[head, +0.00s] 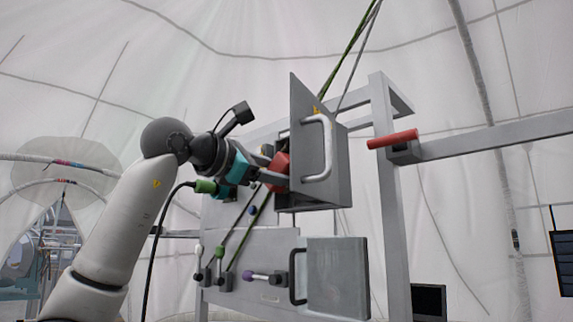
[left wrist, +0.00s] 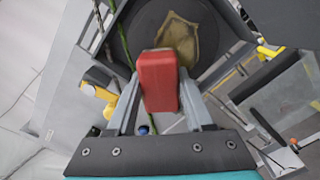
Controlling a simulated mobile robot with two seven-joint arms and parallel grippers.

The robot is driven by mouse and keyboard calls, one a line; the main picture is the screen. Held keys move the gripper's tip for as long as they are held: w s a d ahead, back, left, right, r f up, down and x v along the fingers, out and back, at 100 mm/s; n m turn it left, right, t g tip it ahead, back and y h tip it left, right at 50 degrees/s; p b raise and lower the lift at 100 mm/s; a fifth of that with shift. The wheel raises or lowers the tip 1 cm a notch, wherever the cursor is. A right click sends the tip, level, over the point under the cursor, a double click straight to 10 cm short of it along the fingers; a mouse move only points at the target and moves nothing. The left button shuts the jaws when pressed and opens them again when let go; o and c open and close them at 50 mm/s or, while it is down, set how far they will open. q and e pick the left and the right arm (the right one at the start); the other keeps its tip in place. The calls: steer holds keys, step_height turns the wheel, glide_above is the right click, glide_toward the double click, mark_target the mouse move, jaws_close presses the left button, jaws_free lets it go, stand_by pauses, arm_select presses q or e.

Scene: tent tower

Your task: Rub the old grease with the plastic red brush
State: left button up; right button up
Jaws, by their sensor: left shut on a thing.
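My left gripper (head: 269,172) is shut on the plastic red brush (head: 279,176), at the left side of a grey box. In the left wrist view the red brush (left wrist: 158,82) sits between the two fingers (left wrist: 160,92). Beyond it is a dark round surface (left wrist: 146,22) with a brownish-yellow patch (left wrist: 182,36), which looks like the old grease. The brush overlaps the patch's lower edge in this view; whether they touch I cannot tell. In the head view the patch is hidden. My right gripper is not in view.
The grey box's door (head: 306,165) with a white handle (head: 318,148) stands open, close right of the gripper. Below are a grey panel (head: 338,280) with a dark handle and several coloured-knob levers. A red handle (head: 392,139) sits on the frame to the right. Green ropes hang behind.

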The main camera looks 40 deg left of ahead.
arm_select(q)
steer(key=shift+a, duration=0.25)
steer(key=shift+w+r+p, duration=0.15)
steer(key=shift+r+p, duration=0.6)
steer(key=shift+p, duration=0.1)
steer(key=shift+d+f, duration=0.15)
steer(key=shift+d, duration=0.85)
steer(key=d, duration=0.5)
steer(key=shift+s+d, duration=0.2)
steer(key=shift+d, duration=0.1)
steer(key=shift+w+a+p, duration=0.15)
steer(key=shift+a+p, duration=0.45)
steer(key=shift+a, duration=1.3)
steer(key=shift+w+a+p, duration=0.15)
steer(key=shift+a+p, duration=0.4)
steer(key=shift+a, duration=1.3)
steer(key=shift+s, duration=0.1)
